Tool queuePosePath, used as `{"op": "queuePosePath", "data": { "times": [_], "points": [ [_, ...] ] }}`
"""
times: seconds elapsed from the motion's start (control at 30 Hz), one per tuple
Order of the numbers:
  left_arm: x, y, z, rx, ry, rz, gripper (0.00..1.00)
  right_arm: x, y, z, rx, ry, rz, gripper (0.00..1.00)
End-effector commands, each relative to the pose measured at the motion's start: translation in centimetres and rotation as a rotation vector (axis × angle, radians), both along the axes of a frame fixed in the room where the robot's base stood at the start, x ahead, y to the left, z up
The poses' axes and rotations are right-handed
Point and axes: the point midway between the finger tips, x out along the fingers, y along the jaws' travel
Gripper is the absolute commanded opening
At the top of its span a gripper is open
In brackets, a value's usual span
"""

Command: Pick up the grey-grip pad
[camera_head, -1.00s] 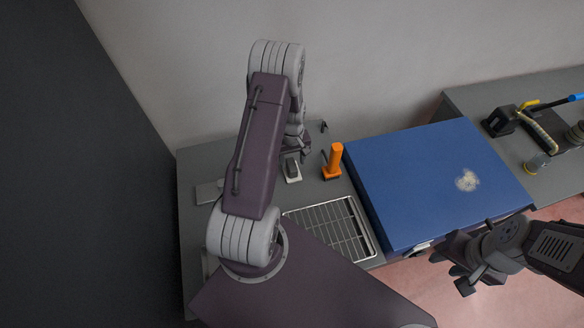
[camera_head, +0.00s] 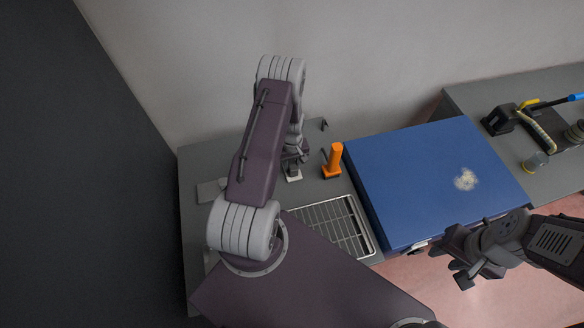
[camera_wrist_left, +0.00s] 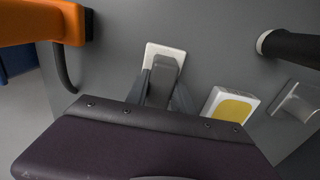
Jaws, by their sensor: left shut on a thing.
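The grey-grip pad (camera_wrist_left: 165,53), a white plate with a dark grey grip block on top, lies on the grey worktop. In the head view only a white edge of the pad (camera_head: 294,177) shows below my left gripper (camera_head: 292,168). In the left wrist view the two fingers of my left gripper (camera_wrist_left: 165,92) are on either side of the grey grip, shut on it. The lower part of the grip is hidden by my gripper body. My right gripper (camera_head: 452,262) is open and empty beside the front of the blue panel.
An orange-handled tool (camera_head: 333,160) stands just right of the pad. A white pad with a yellow top (camera_wrist_left: 233,107) lies on the other side. A wall rises behind.

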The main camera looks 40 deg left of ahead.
Motion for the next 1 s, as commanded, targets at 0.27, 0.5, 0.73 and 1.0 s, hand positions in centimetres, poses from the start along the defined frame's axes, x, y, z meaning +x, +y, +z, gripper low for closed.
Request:
{"op": "queuePosePath", "data": {
  "times": [0.27, 0.5, 0.73, 1.0],
  "points": [
    [0.1, 0.0, 0.6, 0.001, -0.002, 0.000, 0.00, 0.0, 0.0, -0.3, 0.000, 0.000, 0.000, 0.36],
    [0.2, 0.0, 4.1, 0.002, -0.005, 0.000, 0.00, 0.0, 0.0, -1.9, 0.000, 0.000, 0.000, 0.36],
    [5.8, -0.9, 6.9, 0.002, -0.007, -0.004, 0.00, 0.0, 0.0, -4.0, 0.000, 0.000, 0.000, 0.36],
    [10.6, -1.8, 10.2, 0.000, -0.001, -0.001, 0.00, 0.0, 0.0, -5.4, 0.000, 0.000, 0.000, 0.36]
  ]
}}
